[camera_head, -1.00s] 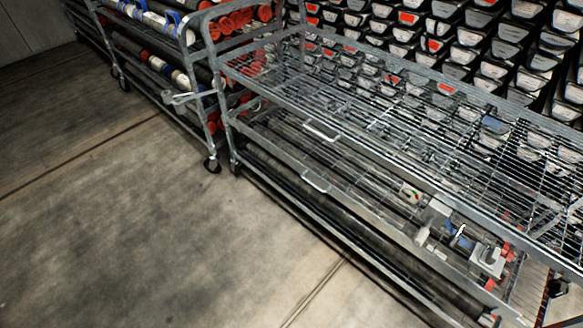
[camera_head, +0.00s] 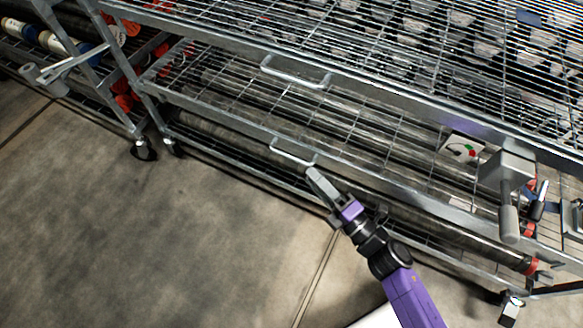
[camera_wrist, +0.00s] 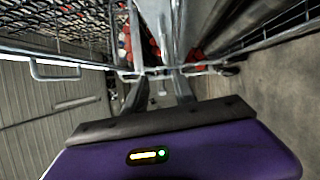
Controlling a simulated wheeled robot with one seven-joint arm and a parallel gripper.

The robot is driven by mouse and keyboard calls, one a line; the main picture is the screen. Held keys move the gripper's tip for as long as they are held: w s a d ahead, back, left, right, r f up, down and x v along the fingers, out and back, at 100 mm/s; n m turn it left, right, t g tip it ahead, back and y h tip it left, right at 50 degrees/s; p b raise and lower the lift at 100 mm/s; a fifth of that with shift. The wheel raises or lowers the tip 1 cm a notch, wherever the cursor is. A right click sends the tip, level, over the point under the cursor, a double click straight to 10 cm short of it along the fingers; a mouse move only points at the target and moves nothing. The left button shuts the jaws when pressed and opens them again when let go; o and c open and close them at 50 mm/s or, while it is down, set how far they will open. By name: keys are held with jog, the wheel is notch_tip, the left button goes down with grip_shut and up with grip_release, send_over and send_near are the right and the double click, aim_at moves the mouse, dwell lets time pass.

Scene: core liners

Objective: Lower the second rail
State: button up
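The grey metal wire rack has an upper rail handle (camera_head: 295,78) and a lower rail handle (camera_head: 290,154) on its front side in the head view. My gripper (camera_head: 322,190) is at the right end of the lower handle, very close to it; contact cannot be told. In the wrist view the two dark fingers (camera_wrist: 160,93) stand apart with a gap between them, so the gripper looks open. A thin handle bar (camera_wrist: 195,72) crosses just beyond the fingertips. Another handle (camera_wrist: 55,72) shows at the left of the wrist view.
Long dark cylinders (camera_head: 235,145) lie on the rack's lower level. A metal clamp-like fitting (camera_head: 508,185) and a small card (camera_head: 463,150) are at the right. A second rack (camera_head: 50,75) stands at the left. The concrete floor (camera_head: 170,240) in front is clear.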

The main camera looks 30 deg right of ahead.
aim_at(292, 156)
jog(key=shift+n, duration=0.7)
jog(key=shift+d+f+b+x, duration=0.1)
jog(key=shift+f+b+x, duration=0.15)
jog(key=shift+x, duration=1.35)
jog(key=shift+d+f+b+x, duration=0.1)
jog(key=shift+f+b+x, duration=0.15)
jog(key=shift+x, duration=1.35)
jog(key=shift+f+b+x, duration=0.15)
jog(key=shift+f+x, duration=0.15)
jog(key=shift+x, duration=1.25)
jog(key=shift+w, duration=0.15)
grip_shut()
